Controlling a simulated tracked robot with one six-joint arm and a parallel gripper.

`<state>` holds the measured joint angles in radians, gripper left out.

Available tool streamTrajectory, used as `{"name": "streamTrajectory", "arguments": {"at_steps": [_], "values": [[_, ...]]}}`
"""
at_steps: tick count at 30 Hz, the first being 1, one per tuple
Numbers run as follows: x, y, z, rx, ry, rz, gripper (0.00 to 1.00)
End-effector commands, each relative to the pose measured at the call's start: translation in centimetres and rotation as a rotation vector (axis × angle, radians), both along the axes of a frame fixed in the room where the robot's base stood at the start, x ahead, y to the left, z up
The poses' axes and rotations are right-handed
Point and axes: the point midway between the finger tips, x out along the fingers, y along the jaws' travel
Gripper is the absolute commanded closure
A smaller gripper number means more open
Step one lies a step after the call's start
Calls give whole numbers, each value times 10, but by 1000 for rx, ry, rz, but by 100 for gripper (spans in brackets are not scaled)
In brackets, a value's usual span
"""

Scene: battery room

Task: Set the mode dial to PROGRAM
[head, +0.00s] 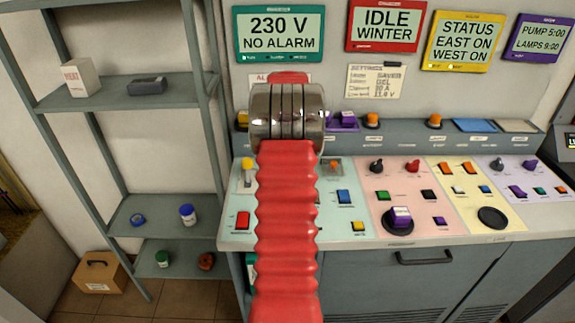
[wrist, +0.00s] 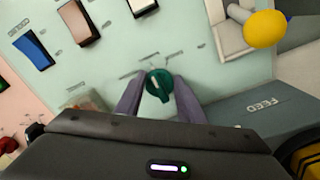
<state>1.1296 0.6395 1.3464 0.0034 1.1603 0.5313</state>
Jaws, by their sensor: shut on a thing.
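A green dial (wrist: 158,86) with a pale pointer line sits on the pale green panel in the wrist view. The print around it is too small to read, so I cannot tell whether it is the mode dial or which setting it points at. My gripper (wrist: 159,88) has its two grey fingers on either side of the dial, shut on it. In the head view my red arm and metal wrist hide the dial and the fingers. A red-framed screen (head: 386,24) reads IDLE WINTER.
A yellow-knobbed lever (wrist: 258,27) stands close to the dial, with a blue rocker (wrist: 33,50) farther off. A ledge (wrist: 255,115) marked FEED lies beside the panel. Pink and yellow panels with black (head: 376,166) and red knobs (head: 412,166) are to the right. Shelves (head: 130,92) stand left.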

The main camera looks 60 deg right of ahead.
Motion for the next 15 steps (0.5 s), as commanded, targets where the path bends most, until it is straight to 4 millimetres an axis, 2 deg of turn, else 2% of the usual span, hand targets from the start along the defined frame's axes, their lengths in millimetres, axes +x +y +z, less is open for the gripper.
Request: {"name": "streamTrajectory", "arguments": {"at_steps": [1,15], "values": [[-6,-4,0,-7,6,10,87],[-7,-5,-1,-7,6,110,87]]}}
